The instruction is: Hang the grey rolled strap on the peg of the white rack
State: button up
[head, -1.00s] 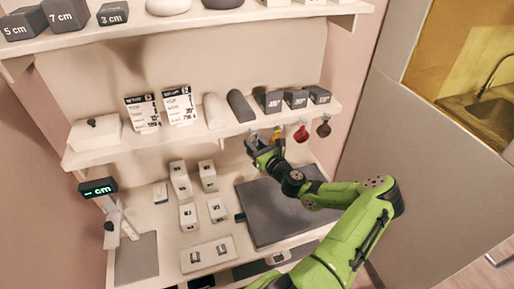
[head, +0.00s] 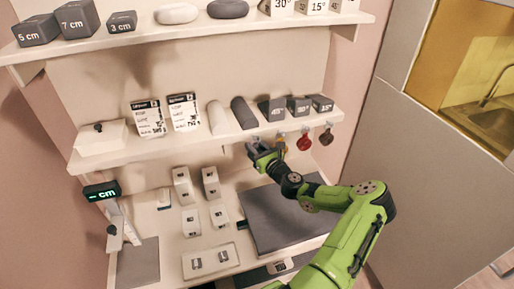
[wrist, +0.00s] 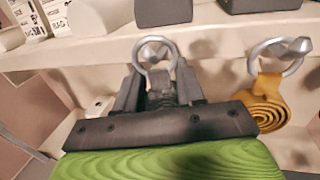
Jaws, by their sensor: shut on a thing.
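My gripper (head: 257,150) is at the front edge of the white rack's middle shelf (head: 180,143). In the wrist view, the fingers (wrist: 160,90) are shut on the grey rolled strap (wrist: 160,97), which is mostly hidden between them. Its metal ring (wrist: 154,50) stands upright above the fingertips. A grey peg's end (wrist: 150,54) shows inside the ring's outline. I cannot tell whether the ring is around the peg or only in front of it. In the head view the strap is hidden by my gripper.
Close to the right, a yellow rolled strap (wrist: 266,105) hangs by its ring on a peg. A red strap (head: 304,141) and a brown strap (head: 326,137) hang further right. Dark angle blocks (head: 298,105) stand above. Small white blocks (head: 190,222) and a grey plate (head: 285,222) lie below.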

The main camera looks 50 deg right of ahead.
jog(key=shift+f, duration=0.45)
jog(key=o, duration=1.1)
jog(key=shift+a, duration=0.1)
jog(key=shift+o, duration=0.2)
jog(key=shift+r, duration=0.15)
jog(key=shift+s+r, duration=0.2)
jog(key=shift+r, duration=0.05)
jog(key=s+a+r+p, duration=0.1)
jog(key=s+a, duration=0.3)
jog(key=s, duration=0.4)
jog(key=w+a+f+n+g+y+b, duration=0.1)
jog(key=w+a+f+n+y+b, duration=0.1)
jog(key=a, duration=0.6)
jog(key=w+a+f+n+g+y+b, duration=0.1)
jog(key=w+a+f+n+y+b, duration=0.1)
jog(key=a+f+n+y+b, duration=0.3)
jog(key=w+a+f+n+g+y+b, duration=0.1)
jog(key=a+f+y+b, duration=0.5)
jog(key=a, duration=0.6)
notch_tip(320, 180, down, 2)
jog(key=w+n+y, duration=0.1)
jog(key=n+y, duration=0.1)
jog(key=shift+w+n, duration=0.3)
